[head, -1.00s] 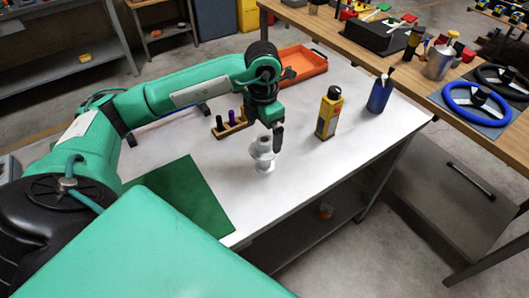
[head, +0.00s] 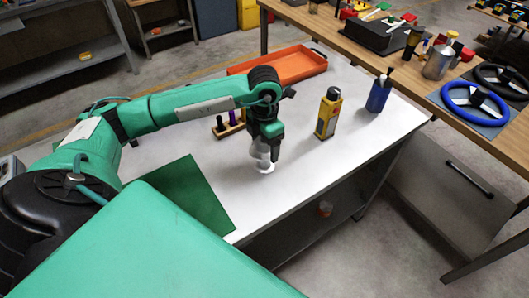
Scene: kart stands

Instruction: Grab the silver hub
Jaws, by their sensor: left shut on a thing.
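The silver hub (head: 265,166) stands upright on the white table (head: 310,170), near the middle of the head view. My left gripper (head: 268,150) reaches down over it from above and is shut on its upper part. The fingers and the gripper body hide most of the hub's top; the round base flange shows below and seems to rest on the table. My right gripper is not in view.
A wooden holder with dark pegs (head: 228,126) is just left of the gripper. An orange tray (head: 298,66) lies behind. A green mat (head: 180,195) lies front left.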

